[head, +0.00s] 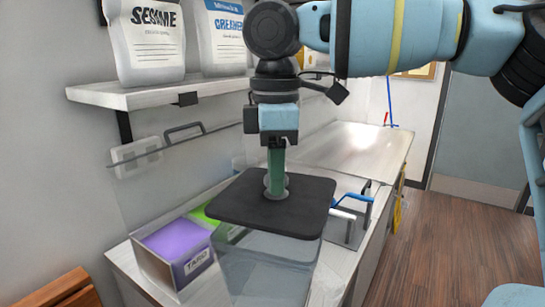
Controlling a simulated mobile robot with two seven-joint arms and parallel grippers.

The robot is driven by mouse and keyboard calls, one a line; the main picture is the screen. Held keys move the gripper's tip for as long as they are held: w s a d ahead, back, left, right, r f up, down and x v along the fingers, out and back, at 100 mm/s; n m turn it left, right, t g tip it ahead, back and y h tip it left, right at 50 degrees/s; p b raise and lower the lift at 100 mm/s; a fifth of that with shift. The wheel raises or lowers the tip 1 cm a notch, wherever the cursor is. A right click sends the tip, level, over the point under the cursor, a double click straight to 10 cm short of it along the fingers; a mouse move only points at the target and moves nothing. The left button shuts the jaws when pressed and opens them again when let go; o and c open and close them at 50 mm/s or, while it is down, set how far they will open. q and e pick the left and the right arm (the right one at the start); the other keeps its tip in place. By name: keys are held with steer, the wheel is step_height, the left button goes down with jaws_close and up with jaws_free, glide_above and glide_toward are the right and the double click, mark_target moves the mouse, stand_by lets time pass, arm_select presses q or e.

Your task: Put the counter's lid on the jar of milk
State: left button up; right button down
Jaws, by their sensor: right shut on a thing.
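The lid (240,203) is a dark, flat square plate with a round grey knob in its middle. My right gripper (276,172) comes down from above and is shut on this knob, holding the lid about level. A clear, square-sided jar (265,268) stands directly below the lid at the front of the counter. The lid covers the jar's mouth in this view; I cannot tell whether it rests on the rim or hangs just above. No milk can be made out through the clear walls. My left gripper is not in view.
A box with a purple top marked TARO (178,245) and a green-topped one (202,216) stand close left of the jar. A blue-handled metal device (350,215) is behind right. A shelf (150,94) with bags overhangs the left. The far counter (345,146) is clear.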

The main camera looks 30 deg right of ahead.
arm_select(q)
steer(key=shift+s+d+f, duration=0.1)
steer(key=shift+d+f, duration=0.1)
arm_select(e)
steer(key=shift+f, duration=1.1)
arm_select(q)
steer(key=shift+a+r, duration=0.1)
arm_select(e)
steer(key=shift+f, duration=0.8)
stand_by(0.9)
steer(key=shift+c, duration=2.2)
jaws_free()
steer(key=shift+r, duration=0.1)
steer(key=shift+r+p, duration=0.3)
steer(key=shift+r, duration=1)
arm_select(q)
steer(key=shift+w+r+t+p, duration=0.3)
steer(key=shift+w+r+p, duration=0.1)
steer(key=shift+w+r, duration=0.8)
arm_select(e)
steer(key=shift+r, duration=2.15)
